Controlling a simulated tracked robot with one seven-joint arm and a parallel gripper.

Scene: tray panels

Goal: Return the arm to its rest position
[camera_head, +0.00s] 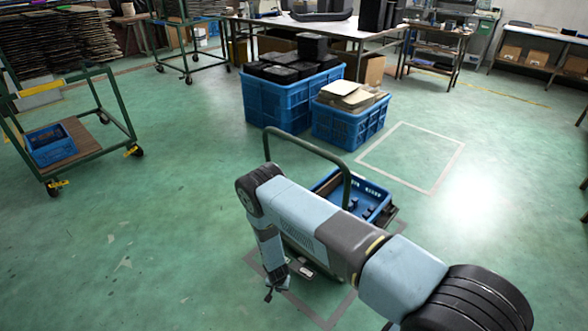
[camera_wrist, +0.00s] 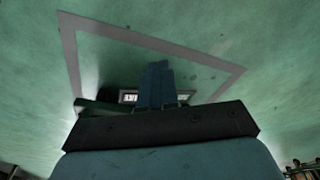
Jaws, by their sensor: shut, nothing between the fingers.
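My arm (camera_head: 310,222) reaches from the lower right across the head view, its far end bent down to the floor side of a green-handled cart. My gripper (camera_head: 272,293) hangs low at the left of that cart, small in the head view. In the wrist view the gripper's shut fingers (camera_wrist: 157,85) show in the middle, close together, with nothing between them. The dark gripper body fills the lower part of that view. No object is held.
The cart's green handle (camera_head: 347,178) rises close behind my arm, and its blue tray (camera_head: 375,190) holds small dark parts. Two blue crates (camera_head: 268,101) (camera_head: 345,127) stand behind. Another green cart (camera_head: 112,142) is at left. Green floor is open at left and right.

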